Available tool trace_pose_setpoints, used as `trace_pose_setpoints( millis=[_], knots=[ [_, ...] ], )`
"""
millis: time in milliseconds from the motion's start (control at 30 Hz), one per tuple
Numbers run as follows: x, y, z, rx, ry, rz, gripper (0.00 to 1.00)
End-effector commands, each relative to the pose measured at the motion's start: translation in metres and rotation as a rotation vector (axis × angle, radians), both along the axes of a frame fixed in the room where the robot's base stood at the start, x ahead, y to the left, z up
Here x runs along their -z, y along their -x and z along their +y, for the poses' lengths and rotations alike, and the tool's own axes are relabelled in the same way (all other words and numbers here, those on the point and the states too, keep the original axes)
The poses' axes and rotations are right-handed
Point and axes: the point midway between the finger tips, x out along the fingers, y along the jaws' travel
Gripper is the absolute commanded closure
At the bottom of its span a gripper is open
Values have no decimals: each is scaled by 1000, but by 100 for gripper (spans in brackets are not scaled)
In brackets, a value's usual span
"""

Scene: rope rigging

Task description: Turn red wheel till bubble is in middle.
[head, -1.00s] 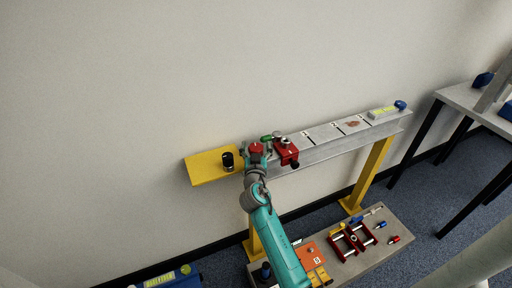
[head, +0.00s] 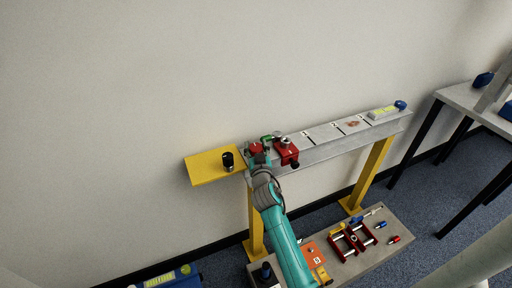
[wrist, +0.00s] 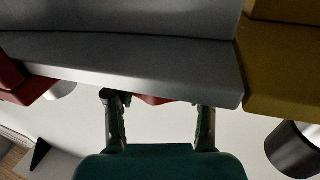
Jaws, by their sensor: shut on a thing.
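The red wheel (head: 256,148) is at the left end of the grey beam, beside the yellow plate. My gripper (head: 258,160) is at the wheel, its jaws shut on it. In the wrist view my gripper's fingers (wrist: 158,98) stand on either side of a red edge of the wheel (wrist: 153,99); the rest is hidden behind the grey beam. A small green part (head: 266,138) sits just right of the wheel. No bubble can be made out in either view.
A red clamp (head: 288,154) sits on the grey beam (head: 325,150) close to the right of my gripper. A black cylinder (head: 228,161) stands on the yellow plate (head: 203,168) to the left. A lower bench (head: 345,268) holds red frames and small parts.

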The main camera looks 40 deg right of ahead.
Motion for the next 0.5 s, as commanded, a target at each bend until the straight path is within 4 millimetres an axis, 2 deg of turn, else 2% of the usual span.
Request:
trace_pose_setpoints(
  millis=[267,300,367,500],
  knots=[
    [0,0,0,-1,1,1,81],
    [0,0,0,-1,1,1,36],
    [0,0,0,-1,1,1,21],
    [0,0,0,-1,0,0,20]
  ],
)
